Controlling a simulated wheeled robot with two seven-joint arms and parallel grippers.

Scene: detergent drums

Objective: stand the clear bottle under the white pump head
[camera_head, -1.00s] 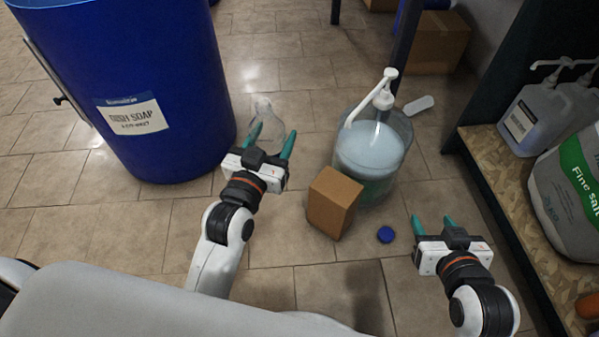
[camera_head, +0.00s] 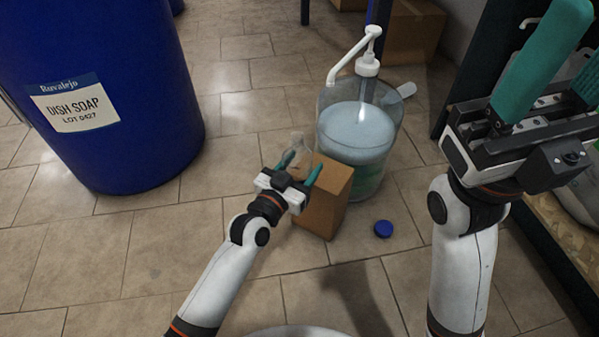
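The clear bottle (camera_head: 298,146) is between the fingers of my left gripper (camera_head: 301,168), which looks shut on it. Its lower part is hidden by the gripper and box. The white pump head (camera_head: 368,62) sits on a large clear jar (camera_head: 384,110) of pale blue liquid, its spout reaching left and down. In the picture the bottle is below and slightly left of the spout tip. I cannot tell whether the bottle touches the floor. My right gripper (camera_head: 562,75) is raised close to the camera at the right, open and empty.
A brown box (camera_head: 323,205) stands on the floor against the jar's front left, close beside my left gripper. A blue cap (camera_head: 383,229) lies in front of the jar. A blue dish soap drum (camera_head: 95,150) stands at left. Tiled floor between drum and jar is clear.

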